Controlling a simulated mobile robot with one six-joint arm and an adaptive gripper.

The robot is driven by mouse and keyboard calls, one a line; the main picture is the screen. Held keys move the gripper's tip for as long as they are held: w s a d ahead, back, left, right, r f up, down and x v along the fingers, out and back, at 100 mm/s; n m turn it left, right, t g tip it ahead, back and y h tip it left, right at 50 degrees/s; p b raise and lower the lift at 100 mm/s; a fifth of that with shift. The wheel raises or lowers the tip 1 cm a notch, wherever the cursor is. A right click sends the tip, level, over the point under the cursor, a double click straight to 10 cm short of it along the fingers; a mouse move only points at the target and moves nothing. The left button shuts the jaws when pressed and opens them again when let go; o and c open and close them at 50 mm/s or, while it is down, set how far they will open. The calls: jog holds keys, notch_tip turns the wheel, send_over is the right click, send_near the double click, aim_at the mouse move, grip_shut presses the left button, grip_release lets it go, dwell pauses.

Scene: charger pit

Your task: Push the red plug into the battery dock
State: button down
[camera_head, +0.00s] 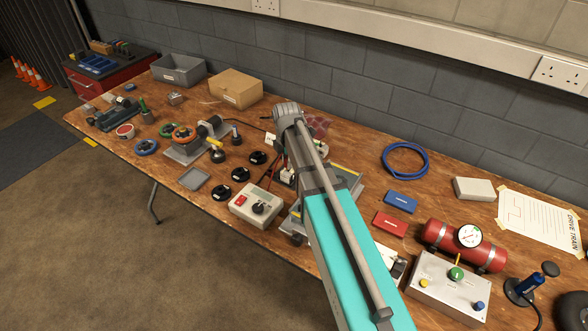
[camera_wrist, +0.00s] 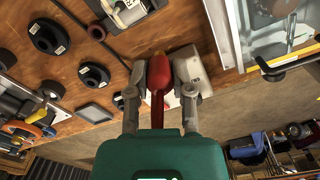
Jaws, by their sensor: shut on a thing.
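In the wrist view my gripper (camera_wrist: 160,68) is shut on the red plug (camera_wrist: 158,88), which sits between its two grey fingers. Whether the plug's front end touches or enters anything cannot be told.
A control box with a red switch and black knob (camera_head: 257,206) stands near the table's front edge. Several black discs (camera_head: 240,174) lie left of it. A metal tray with a yellow edge (camera_wrist: 262,66) is at the wrist view's right. A blue cable ring (camera_head: 405,161) lies farther right.

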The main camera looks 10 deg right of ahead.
jog(key=w+a+f+b, duration=0.1)
jog(key=w+a+f, duration=0.1)
jog(key=w, duration=0.3)
jog(key=w+a+f+b, duration=0.1)
jog(key=w+a+b, duration=0.1)
jog(key=w, duration=0.3)
jog(key=shift+a+f, duration=0.4)
jog(key=shift+s+f, duration=0.1)
jog(key=shift+f, duration=0.1)
jog(key=shift+f+b, duration=2.1)
jog(key=shift+b, duration=0.2)
jog(key=shift+f+b, duration=1.25)
jog(key=shift+c, duration=2.1)
grip_release()
jog(key=shift+r, duration=0.2)
